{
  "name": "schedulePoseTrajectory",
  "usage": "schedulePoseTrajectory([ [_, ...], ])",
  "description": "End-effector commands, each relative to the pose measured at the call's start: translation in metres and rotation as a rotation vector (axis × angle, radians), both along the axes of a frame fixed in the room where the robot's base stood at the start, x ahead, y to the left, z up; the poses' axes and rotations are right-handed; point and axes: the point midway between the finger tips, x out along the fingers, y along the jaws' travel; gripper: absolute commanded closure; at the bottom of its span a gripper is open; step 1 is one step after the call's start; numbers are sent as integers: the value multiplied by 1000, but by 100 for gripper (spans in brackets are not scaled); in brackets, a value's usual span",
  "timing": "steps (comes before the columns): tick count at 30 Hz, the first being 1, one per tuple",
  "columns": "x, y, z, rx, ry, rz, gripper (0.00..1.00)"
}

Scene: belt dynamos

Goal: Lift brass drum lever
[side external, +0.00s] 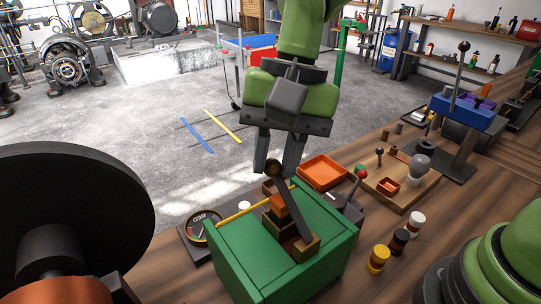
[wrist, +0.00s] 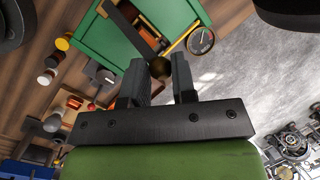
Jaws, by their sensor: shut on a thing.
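The brass lever stands on the green box (side external: 307,268); its dark grey arm (side external: 291,207) rises, leaning left, from a brass block (side external: 302,247). My gripper (side external: 277,170) reaches down from above, shut on the knob, with one finger on each side. In the wrist view the knob (wrist: 159,68) sits between the fingertips (wrist: 160,70), and the green box (wrist: 115,35) lies beyond it. Stacked orange and brown blocks (side external: 278,208) stand left of the lever arm. The finger contact faces are hidden.
A yellow bar (side external: 245,210) runs along the box's rear edge beside a round gauge (side external: 204,229). A large black wheel (side external: 65,205) fills the left foreground.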

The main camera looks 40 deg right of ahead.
Motion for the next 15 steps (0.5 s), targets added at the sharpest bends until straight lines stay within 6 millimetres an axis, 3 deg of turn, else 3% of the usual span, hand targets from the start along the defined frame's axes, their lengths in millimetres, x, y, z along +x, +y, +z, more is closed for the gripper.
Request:
schedulePoseTrajectory([
  [9,-27,1,19,5,-297,5,100],
  [15,-44,1,26,4,-304,1,100],
])
